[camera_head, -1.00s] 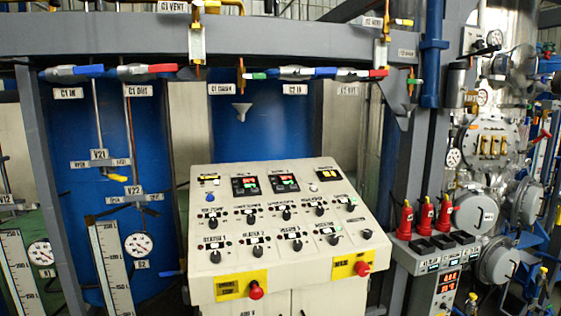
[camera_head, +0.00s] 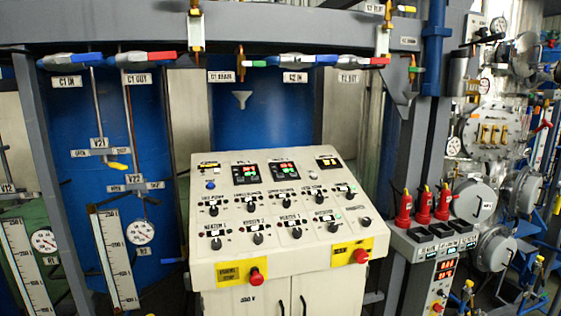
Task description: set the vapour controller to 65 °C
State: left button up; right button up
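A sloped cream control panel (camera_head: 206,272) stands in the middle of the view. Near its top edge are two dark controllers with lit red and green digits, a left one (camera_head: 245,173) and a right one (camera_head: 285,171). A smaller lit display (camera_head: 328,162) sits further right. The labels and digits are too small to read, so I cannot tell which is the vapour controller or what value it shows. Neither of my grippers is in view, and nothing covers the panel.
Rows of black knobs (camera_head: 297,233) fill the panel below the displays. A red mushroom button (camera_head: 256,277) sits at front left and another (camera_head: 361,256) at front right. Blue columns (camera_head: 90,220) and pipe valves stand behind.

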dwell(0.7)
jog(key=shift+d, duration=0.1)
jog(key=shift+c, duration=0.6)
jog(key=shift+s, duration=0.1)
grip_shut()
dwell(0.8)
